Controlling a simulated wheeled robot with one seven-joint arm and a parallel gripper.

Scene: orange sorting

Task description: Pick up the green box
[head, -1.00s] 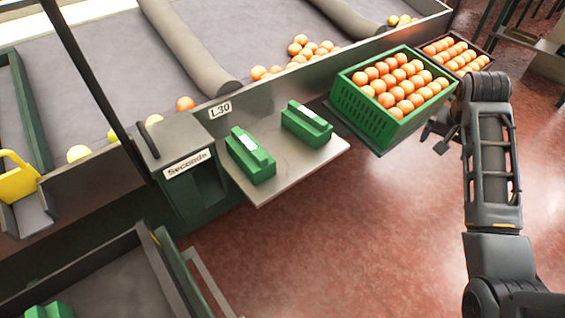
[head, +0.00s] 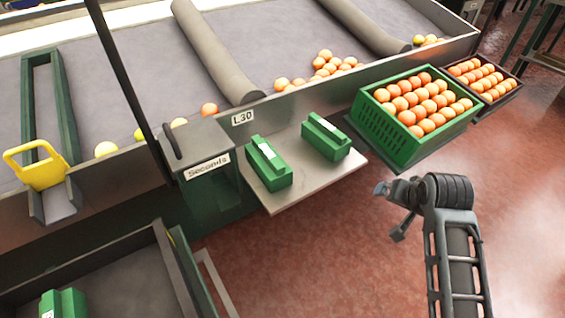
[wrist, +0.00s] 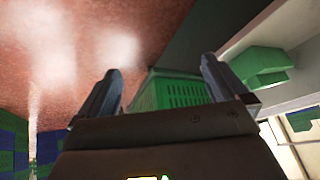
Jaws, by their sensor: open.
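Two green boxes with white labels lie apart on a metal shelf (head: 275,205): a left one (head: 268,165) and a right one (head: 327,137). Which one the task means cannot be told from the views. My gripper (head: 388,190) is to the right of the shelf in the head view, apart from both boxes. In the wrist view my gripper (wrist: 162,85) is open, with its two fingers wide apart and nothing held. A green box on the shelf shows at the right of the wrist view (wrist: 262,66), outside the fingers.
A green crate (head: 385,142) full of oranges stands right of the shelf; its side also shows beyond the fingers in the wrist view (wrist: 172,92). A dark crate (head: 508,92) of oranges is behind it. A labelled "Seconds" bin (head: 207,195) stands left of the shelf. Red floor lies open in front.

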